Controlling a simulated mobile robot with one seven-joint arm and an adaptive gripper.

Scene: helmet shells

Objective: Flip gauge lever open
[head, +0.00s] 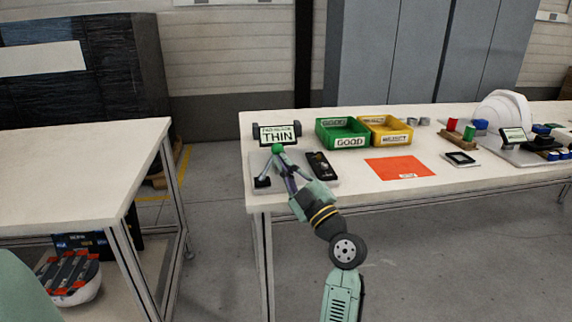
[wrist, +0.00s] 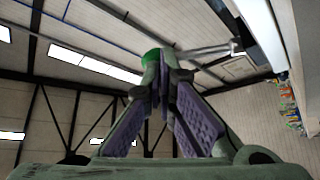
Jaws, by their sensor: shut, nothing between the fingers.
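The gauge (head: 279,134) stands at the left end of the right-hand table, with a screen that reads "THIN". Its lever ends in a green knob (head: 277,149), just in front of the screen. In the wrist view the knob (wrist: 151,57) shows at the fingertips, with a pale rod (wrist: 205,50) running right from it. My gripper (head: 279,159) is shut with nothing between its fingers, its tips at or very close to the knob. I cannot tell whether they touch. The lever's lower part is partly hidden by my fingers.
A dark handheld device (head: 321,167) lies just right of my gripper. A green bin (head: 342,141) marked "GOOD" and a yellow bin (head: 386,137) stand behind it. An orange sheet (head: 400,168) lies to the right. A white helmet shell (head: 505,108) stands farther right. The left table (head: 75,165) is bare.

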